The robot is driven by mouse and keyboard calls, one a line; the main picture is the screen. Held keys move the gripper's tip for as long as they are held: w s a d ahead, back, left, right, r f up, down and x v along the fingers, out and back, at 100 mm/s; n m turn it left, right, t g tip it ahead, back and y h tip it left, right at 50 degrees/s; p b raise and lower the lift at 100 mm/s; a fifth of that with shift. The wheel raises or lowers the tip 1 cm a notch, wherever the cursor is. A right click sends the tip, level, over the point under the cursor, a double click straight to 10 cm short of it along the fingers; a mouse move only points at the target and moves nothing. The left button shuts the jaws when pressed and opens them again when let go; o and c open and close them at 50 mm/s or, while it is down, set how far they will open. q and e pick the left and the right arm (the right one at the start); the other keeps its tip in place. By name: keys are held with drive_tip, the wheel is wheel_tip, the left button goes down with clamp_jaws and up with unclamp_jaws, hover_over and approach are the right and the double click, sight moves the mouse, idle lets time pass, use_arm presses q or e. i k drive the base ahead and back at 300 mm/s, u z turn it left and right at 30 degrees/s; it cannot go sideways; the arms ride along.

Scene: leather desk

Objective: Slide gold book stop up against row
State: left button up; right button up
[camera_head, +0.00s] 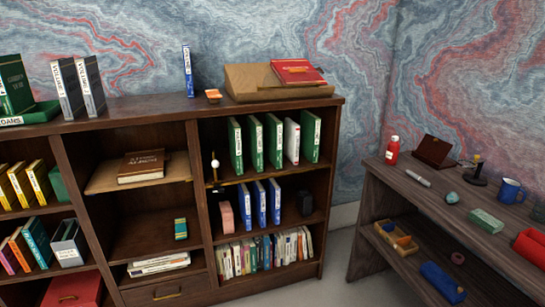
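A gold book stop (215,177) with a pale ball on top appears to stand at the left end of the upper shelf in the bookcase's right bay, near the upright divider. To its right, on the same shelf, is a row of upright books: several green ones (254,146) and one white one (291,142). A small gap shows between the book stop and the leftmost green book (235,147). The books stand slightly apart from one another. Neither of my grippers is in view.
Below, blue books (260,204) stand between a pink object (225,217) and a dark object (305,203). A sloped board with a red book (297,72) lies on top of the bookcase. A cluttered dark desk (440,208) stands at right, with floor between.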

sight(215, 164)
drive_tip(key=z, duration=0.1)
drive_tip(key=i, duration=1)
drive_tip(key=u, duration=0.35)
